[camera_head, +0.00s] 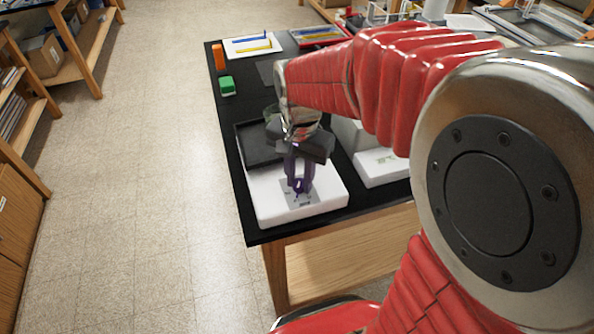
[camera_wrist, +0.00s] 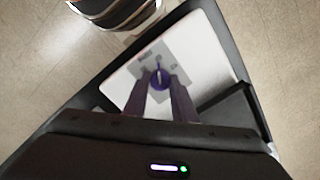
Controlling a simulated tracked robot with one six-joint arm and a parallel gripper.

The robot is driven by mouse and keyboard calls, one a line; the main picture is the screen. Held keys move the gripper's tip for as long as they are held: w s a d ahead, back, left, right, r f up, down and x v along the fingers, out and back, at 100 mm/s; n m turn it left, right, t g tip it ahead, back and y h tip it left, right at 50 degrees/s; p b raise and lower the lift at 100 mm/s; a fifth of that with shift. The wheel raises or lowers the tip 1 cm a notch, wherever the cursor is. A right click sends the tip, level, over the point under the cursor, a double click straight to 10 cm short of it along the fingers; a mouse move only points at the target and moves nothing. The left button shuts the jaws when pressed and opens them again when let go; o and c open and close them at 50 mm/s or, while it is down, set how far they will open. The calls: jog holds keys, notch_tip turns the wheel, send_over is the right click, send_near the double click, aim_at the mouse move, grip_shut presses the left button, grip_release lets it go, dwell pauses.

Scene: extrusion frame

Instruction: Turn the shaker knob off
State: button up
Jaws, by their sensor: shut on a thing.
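The shaker (camera_head: 325,202) is a white box with a black platform (camera_head: 252,146) behind its front part, at the near corner of the black table. A grey panel (camera_head: 288,200) lies on its white top. In the wrist view the white top (camera_wrist: 205,50) and grey panel (camera_wrist: 181,55) show from above. The round dark purple knob (camera_wrist: 160,79) sits on the panel, with a light line across it. My gripper (camera_head: 299,188) points down onto the panel. In the wrist view its purple fingers (camera_wrist: 161,84) are closed on the knob's two sides. In the head view the fingers mostly hide the knob.
Another white device (camera_head: 380,166) stands just right of the shaker. A green block (camera_head: 227,86) and an orange item (camera_head: 218,59) lie farther back by the left edge. A white tray (camera_head: 252,46) is at the back. The floor left of the table is clear.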

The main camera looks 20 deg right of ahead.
jog(key=c, duration=0.3)
jog(key=shift+n, duration=0.5)
jog(key=n, duration=0.3)
jog(key=shift+n, duration=0.3)
jog(key=n, duration=0.3)
jog(key=shift+n, duration=0.3)
jog(key=n, duration=0.3)
jog(key=shift+n, duration=0.4)
jog(key=n, duration=1.2)
jog(key=shift+a, duration=0.1)
